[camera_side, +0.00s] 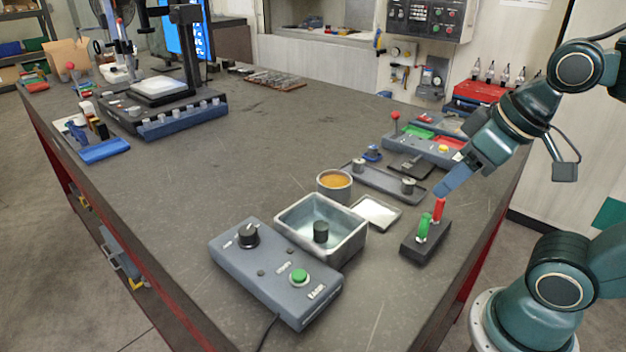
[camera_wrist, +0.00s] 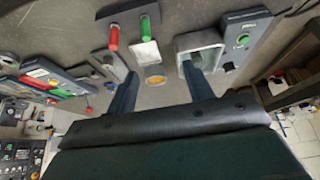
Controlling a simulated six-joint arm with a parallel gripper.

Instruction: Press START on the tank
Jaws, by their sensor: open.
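The tank is an open metal basin (camera_side: 318,228) with a dark round knob (camera_side: 320,232) showing inside it. A grey control box (camera_side: 272,283) stands in front of it, with a black dial (camera_side: 248,236) and a green button (camera_side: 299,277). The small white lettering is hard to read. In the wrist view the box (camera_wrist: 246,32) and its green button (camera_wrist: 243,39) lie at the upper right, beside the basin (camera_wrist: 200,42). My gripper (camera_side: 445,188) is open and empty, above and right of the basin, apart from the box. Its two fingers (camera_wrist: 158,72) show in the wrist view.
A black block (camera_side: 425,244) with red and green handles stands near my gripper. A white square tray (camera_side: 377,212) and a round tin (camera_side: 334,184) with orange contents sit by the basin. More panels (camera_side: 425,140) stand behind. The table's left middle is clear.

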